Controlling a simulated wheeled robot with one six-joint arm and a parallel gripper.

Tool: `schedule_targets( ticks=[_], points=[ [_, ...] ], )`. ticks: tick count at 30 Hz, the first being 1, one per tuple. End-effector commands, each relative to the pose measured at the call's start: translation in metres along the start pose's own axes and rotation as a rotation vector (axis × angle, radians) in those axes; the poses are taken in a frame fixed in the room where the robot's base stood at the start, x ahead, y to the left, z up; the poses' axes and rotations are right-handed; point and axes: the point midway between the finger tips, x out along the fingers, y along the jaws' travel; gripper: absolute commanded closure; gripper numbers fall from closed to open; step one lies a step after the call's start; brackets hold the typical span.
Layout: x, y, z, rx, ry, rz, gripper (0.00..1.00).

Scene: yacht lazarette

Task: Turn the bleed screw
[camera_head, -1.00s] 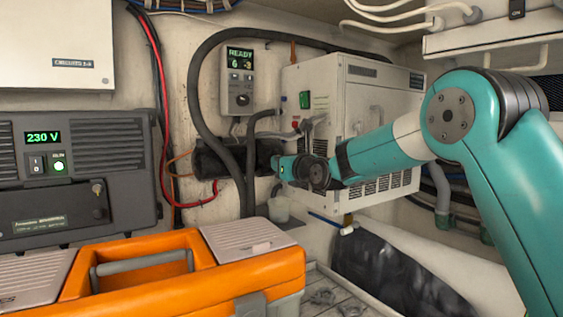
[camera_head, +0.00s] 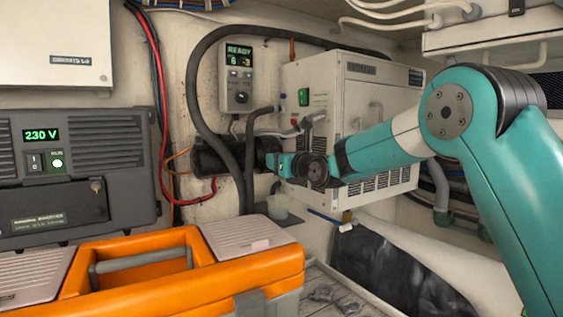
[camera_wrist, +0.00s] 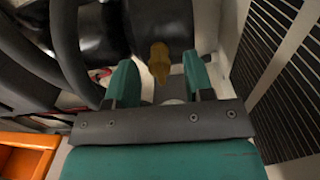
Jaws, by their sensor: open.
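The bleed screw (camera_wrist: 159,62) is a small brass fitting pointing down from the black cylindrical housing (camera_wrist: 160,20) in the wrist view. That housing (camera_head: 210,158) also shows in the head view, against the back wall behind the hoses. My gripper (camera_wrist: 158,78) is open, with its two teal fingers on either side of the screw and gaps on both sides. The screw's tip lies about level with the fingertips in the picture; I cannot tell the depth between them. In the head view my gripper (camera_head: 274,161) is at the housing's right end and the screw cannot be made out.
Black hoses (camera_head: 247,165) run close left of my gripper. The white watermaker-like cabinet (camera_head: 345,100) stands close behind and right. A small cup (camera_head: 278,206) sits below. An orange toolbox (camera_head: 170,285) fills the front left. A control panel (camera_head: 238,78) reads READY.

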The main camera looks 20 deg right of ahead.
Motion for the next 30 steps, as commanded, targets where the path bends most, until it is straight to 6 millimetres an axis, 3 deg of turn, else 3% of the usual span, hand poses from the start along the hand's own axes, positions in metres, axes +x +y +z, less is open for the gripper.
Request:
schedule_targets(
  ticks=[7,21,30],
  points=[
    [-0.021,-0.001,-0.002,0.000,-0.002,-0.002,0.52],
    [-0.137,-0.001,-0.002,0.000,-0.002,-0.003,0.52],
    [-0.172,0.000,-0.001,0.001,0.000,-0.001,0.52]
  ],
)
